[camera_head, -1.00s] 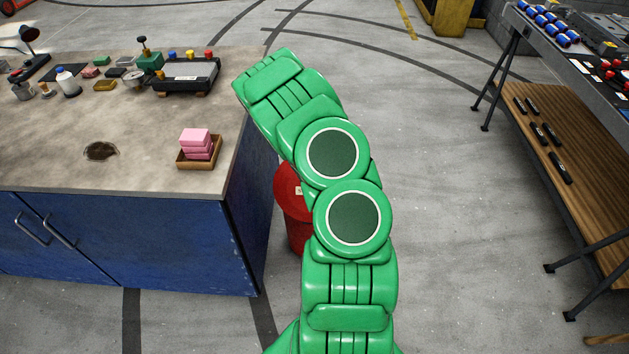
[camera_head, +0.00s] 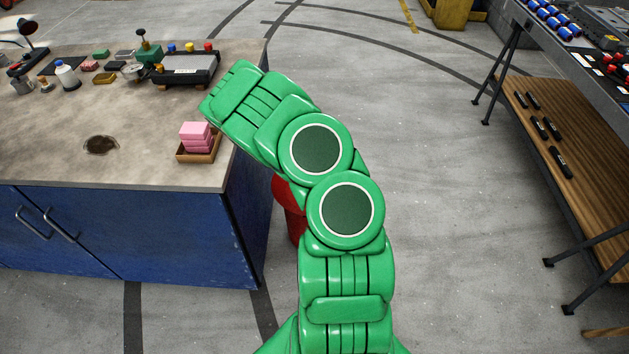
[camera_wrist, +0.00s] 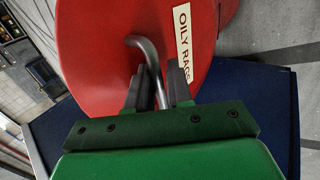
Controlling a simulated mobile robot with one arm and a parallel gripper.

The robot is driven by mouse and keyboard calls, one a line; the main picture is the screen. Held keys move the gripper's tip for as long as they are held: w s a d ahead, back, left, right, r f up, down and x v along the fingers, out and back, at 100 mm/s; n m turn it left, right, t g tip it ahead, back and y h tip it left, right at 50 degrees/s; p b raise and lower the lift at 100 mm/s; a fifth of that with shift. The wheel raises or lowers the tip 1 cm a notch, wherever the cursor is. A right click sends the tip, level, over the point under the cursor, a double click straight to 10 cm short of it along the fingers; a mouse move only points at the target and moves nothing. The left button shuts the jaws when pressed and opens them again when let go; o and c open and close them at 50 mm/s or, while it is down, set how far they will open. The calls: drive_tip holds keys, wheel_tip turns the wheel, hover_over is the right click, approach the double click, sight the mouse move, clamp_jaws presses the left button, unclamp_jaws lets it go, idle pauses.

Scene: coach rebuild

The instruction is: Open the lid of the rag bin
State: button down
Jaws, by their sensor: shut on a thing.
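The rag bin (camera_head: 290,207) is a red can on the floor beside the blue workbench, mostly hidden behind my green arm in the head view. In the wrist view its round red lid (camera_wrist: 100,45) carries a label reading "OILY RAGS" (camera_wrist: 182,45). A bent grey metal handle (camera_wrist: 146,47) stands out from the lid. My gripper (camera_wrist: 148,88) is shut on this handle, with one dark finger on each side of it. In the head view my gripper is hidden behind the arm. I cannot tell how far the lid stands from the bin's rim.
The blue workbench (camera_head: 150,240) is close on the left. Its top holds a tray (camera_head: 200,155) with pink blocks (camera_head: 195,137) near the edge by my arm. A black-legged table with a wooden shelf (camera_head: 570,130) stands at the right. The floor between is clear.

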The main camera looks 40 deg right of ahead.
drive_tip(key=shift+s+a+f, duration=0.55)
drive_tip(key=shift+s+a, duration=0.2)
drive_tip(key=shift+a, duration=0.1)
drive_tip(key=c, duration=1.2)
unclamp_jaws()
drive_tip(key=shift+w, duration=0.15)
drive_tip(key=shift+o, duration=0.2)
drive_tip(key=shift+w+r+t, duration=0.1)
drive_tip(key=shift+r+t, duration=0.05)
drive_tip(key=shift+t, duration=0.15)
drive_tip(key=shift+w+r, duration=0.1)
drive_tip(key=shift+d+r, duration=0.1)
drive_tip(key=shift+d, duration=0.05)
